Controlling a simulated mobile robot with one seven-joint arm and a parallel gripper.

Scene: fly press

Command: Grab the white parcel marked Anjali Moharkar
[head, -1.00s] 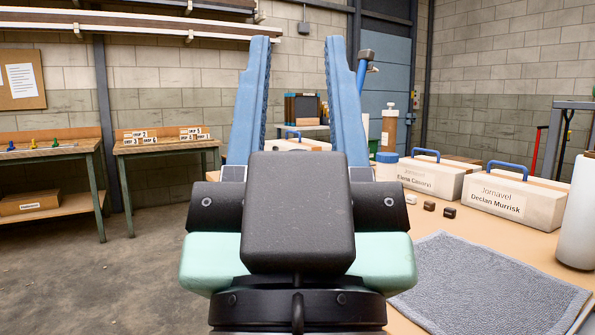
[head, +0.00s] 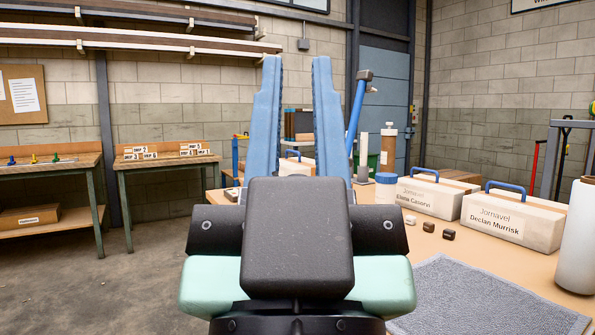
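My gripper (head: 296,62) points away from me in the middle of the head view. Its two blue fingers stand apart with a narrow gap, and I see nothing held between them. Beyond the gap, a white parcel (head: 297,167) with a blue handle shows in part; the fingers and gripper body hide the rest, and I see no name on it. Two other white parcels with blue handles stand to the right: one reads like Elena Casarsi (head: 428,197), the other Declan Murrisk (head: 512,219). I cannot read Anjali Moharkar anywhere.
The tan table (head: 425,248) holds a grey mat (head: 490,300), small dark blocks (head: 438,231), a blue-lidded jar (head: 386,188), a brown bottle (head: 388,152) and a white cylinder (head: 576,240). Floor at left is clear.

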